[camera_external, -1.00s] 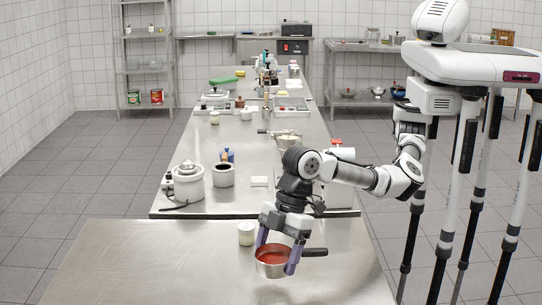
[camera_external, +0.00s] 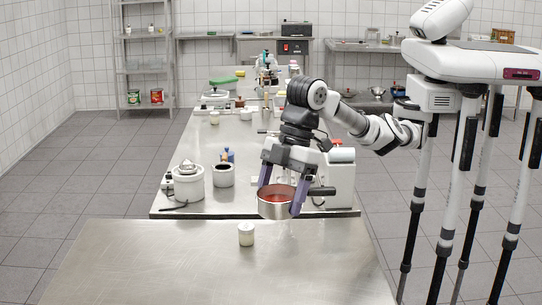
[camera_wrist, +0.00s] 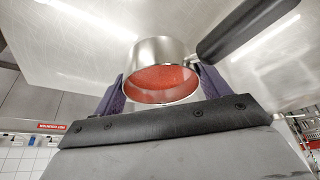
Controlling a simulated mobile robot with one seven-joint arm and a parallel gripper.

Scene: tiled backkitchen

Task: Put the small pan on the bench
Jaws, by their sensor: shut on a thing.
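The small pan (camera_external: 274,210) is a steel saucepan with red contents and a dark handle pointing right. My gripper (camera_external: 281,196) points down, its two purple fingers closed on opposite sides of the pan. The pan is held level in the air, around the gap between the front steel bench (camera_external: 150,265) and the long steel bench (camera_external: 258,193) behind it. In the wrist view the pan (camera_wrist: 160,52) sits between both fingers, red contents visible, handle to the upper right.
A white jar (camera_external: 246,235) stands on the front bench, whose remaining top is clear. Several more items stand farther back.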

